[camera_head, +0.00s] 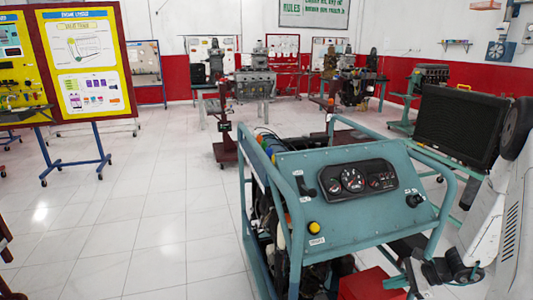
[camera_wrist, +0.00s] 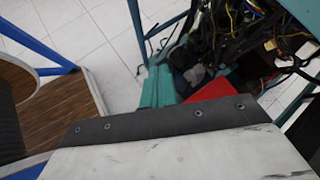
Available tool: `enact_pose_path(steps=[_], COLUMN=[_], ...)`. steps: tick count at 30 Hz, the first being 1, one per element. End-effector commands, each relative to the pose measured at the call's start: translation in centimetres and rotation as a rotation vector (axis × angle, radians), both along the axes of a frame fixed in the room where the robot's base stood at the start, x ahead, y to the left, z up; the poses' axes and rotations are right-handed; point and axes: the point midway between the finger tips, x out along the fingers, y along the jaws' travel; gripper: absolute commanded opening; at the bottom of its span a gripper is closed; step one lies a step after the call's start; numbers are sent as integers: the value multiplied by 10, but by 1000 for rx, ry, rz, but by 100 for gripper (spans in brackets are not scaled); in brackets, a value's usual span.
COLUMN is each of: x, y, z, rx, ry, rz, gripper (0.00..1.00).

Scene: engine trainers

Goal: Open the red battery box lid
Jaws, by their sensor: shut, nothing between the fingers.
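The red battery box (camera_head: 370,283) sits low at the bottom of the head view, beneath the front of the teal engine trainer (camera_head: 365,219). Its lid looks closed, but the lower part is cut off by the frame. In the wrist view a red patch of the box (camera_wrist: 213,97) shows beyond a dark strip, partly hidden by it. My gripper (camera_head: 418,284) is dark and small at the lower right of the head view, just right of the box. It appears shut and empty. I cannot tell whether it touches the box. No fingers are clear in the wrist view.
A pale plate (camera_wrist: 180,155) with a dark, screwed strip (camera_wrist: 150,122) fills the wrist view's foreground. Loose wires (camera_wrist: 245,25) hang above the box. Teal frame tubes (camera_head: 440,215) surround the trainer. A black radiator (camera_head: 460,125) stands behind right.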

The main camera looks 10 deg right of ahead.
Motion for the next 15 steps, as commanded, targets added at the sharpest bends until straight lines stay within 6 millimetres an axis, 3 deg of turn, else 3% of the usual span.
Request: enact_pose_path(steps=[1, 6, 15], x=[-1, -22, -81], y=[15, 59, 120], z=[29, 102, 203], rx=[-26, -104, -286], ry=[-26, -79, -138], rz=[96, 402, 890], gripper=[0, 0, 0])
